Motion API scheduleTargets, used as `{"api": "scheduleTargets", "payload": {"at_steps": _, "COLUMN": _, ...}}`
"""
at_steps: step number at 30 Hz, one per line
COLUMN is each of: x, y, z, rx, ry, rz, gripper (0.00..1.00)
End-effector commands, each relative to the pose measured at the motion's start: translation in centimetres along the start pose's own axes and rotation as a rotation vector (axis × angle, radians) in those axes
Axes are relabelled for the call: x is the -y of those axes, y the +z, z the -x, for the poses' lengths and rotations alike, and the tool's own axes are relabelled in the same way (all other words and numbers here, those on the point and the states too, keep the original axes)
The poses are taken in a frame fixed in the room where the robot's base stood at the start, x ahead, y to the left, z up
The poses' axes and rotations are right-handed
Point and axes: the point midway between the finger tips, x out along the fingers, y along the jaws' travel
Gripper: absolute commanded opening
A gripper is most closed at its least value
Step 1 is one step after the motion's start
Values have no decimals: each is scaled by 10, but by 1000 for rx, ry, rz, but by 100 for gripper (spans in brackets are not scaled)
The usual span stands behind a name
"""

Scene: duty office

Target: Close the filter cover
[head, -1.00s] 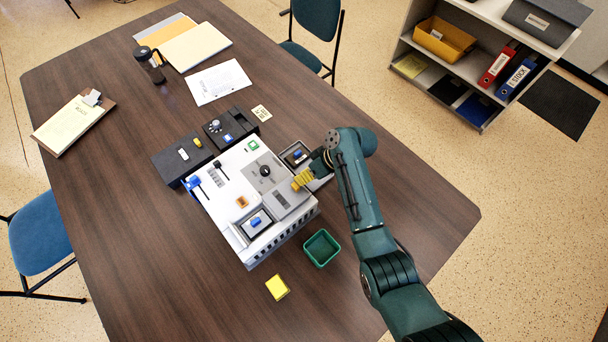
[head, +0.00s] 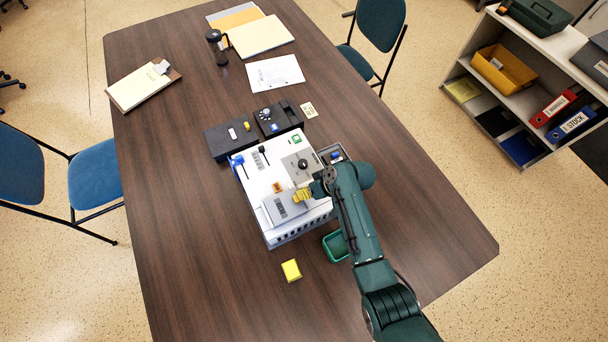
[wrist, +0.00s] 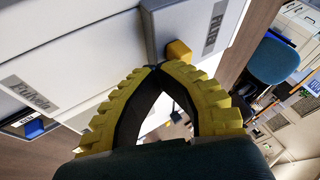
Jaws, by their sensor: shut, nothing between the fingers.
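The grey filter cover (head: 274,211) lies over the front part of the white machine (head: 262,177) in the head view. No open recess shows there; I cannot tell whether the cover is fully flush. My gripper (head: 303,196) is at the cover's right side, its yellow fingers shut and empty. In the wrist view the fingertips (wrist: 156,68) meet close to a grey part with a "Filter" label (wrist: 214,27), beside a small yellow-orange block (wrist: 179,52). Whether they touch it is unclear.
A green bin (head: 335,246) is partly behind my arm, and a yellow block (head: 291,270) lies on the table (head: 200,240). Dark boxes (head: 230,139) stand behind the machine. A small tray with a blue item (head: 335,154) is at its right.

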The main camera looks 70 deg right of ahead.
Motion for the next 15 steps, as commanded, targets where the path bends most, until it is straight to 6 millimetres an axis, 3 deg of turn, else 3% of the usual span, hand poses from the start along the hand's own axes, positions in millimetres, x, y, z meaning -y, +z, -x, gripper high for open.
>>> {"api": "scheduleTargets", "payload": {"at_steps": 7, "x": -34, "y": 0, "z": 14, "rx": 3, "ry": -2, "rz": 8, "gripper": 0}}
{"api": "scheduleTargets", "payload": {"at_steps": 15, "x": -31, "y": -2, "z": 88, "rx": 4, "ry": -3, "rz": 11, "gripper": 0}}
